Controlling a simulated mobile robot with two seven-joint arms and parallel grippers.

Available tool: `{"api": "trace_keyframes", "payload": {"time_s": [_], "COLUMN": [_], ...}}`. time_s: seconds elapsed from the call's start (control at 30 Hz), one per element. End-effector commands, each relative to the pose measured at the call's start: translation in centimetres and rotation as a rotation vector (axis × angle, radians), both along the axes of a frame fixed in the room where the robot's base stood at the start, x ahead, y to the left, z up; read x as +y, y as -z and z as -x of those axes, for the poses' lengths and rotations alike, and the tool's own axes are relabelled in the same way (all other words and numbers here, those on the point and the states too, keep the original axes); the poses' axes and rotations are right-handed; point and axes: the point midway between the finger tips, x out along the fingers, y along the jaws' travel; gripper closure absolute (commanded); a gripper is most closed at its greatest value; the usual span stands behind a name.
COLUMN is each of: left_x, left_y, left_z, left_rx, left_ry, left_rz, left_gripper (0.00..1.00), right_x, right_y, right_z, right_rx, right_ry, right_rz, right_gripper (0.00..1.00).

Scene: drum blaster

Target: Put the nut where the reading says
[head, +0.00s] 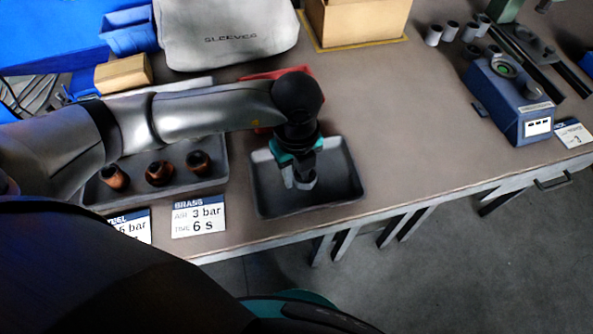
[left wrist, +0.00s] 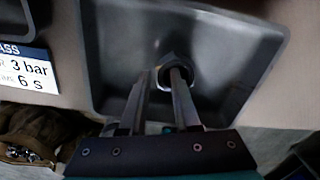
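My left gripper (head: 298,182) points down into the grey tray (head: 262,200) at the front edge of the bench. Its two fingers stand apart in the left wrist view (left wrist: 160,80). A metallic nut (left wrist: 187,75) shows as a ring on the tray floor at the tip of the right-hand finger, which partly covers it. I cannot tell if the finger touches it. A blue device (head: 517,112) with a small white display stands at the right; its reading is too small to make out. My right gripper is not in view.
Another grey tray (head: 212,178) holds several copper-brown cylinders, left of the nut's tray. A card reads BRASS, 3 bar, 6 s (head: 198,217); a STEEL card (head: 130,226) is partly hidden. A SLEEVES bag (head: 228,30) and a cardboard box (head: 357,22) stand behind.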

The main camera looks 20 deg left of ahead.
Motion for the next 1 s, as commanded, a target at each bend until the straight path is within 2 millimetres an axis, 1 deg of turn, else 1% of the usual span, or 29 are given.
{"api": "trace_keyframes", "payload": {"time_s": [0.07,0.3,0.37,0.47,0.67,0.8,0.9,1.0], "left_x": [0.0,0.0,0.0,0.0,0.0,0.0,0.0,0.0], "left_y": [0.0,-0.1,-0.3,-1.2,-5.6,-8.7,-10.5,-11.7], "left_z": [0.0,0.0,0.0,0.0,-0.1,0.0,-0.1,0.0], "left_rx": [0.0,0.0,0.0,-0.001,-0.004,-0.003,-0.003,-0.001], "left_ry": [0.0,0.0,0.0,0.001,0.001,0.002,0.001,0.001], "left_rz": [0.0,0.0,0.0,0.001,0.001,0.0,0.001,0.0], "left_gripper": [0.61,0.61,0.61,0.61,0.61,0.61,0.61,0.61], "right_x": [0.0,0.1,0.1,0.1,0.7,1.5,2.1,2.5], "right_y": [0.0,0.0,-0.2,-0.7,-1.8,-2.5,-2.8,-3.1], "right_z": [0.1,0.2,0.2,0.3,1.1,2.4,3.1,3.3], "right_rx": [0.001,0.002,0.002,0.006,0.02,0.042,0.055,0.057], "right_ry": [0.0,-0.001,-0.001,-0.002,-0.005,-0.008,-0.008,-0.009], "right_rz": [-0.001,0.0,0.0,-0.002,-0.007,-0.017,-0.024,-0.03], "right_gripper": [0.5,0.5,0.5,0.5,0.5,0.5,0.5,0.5]}}
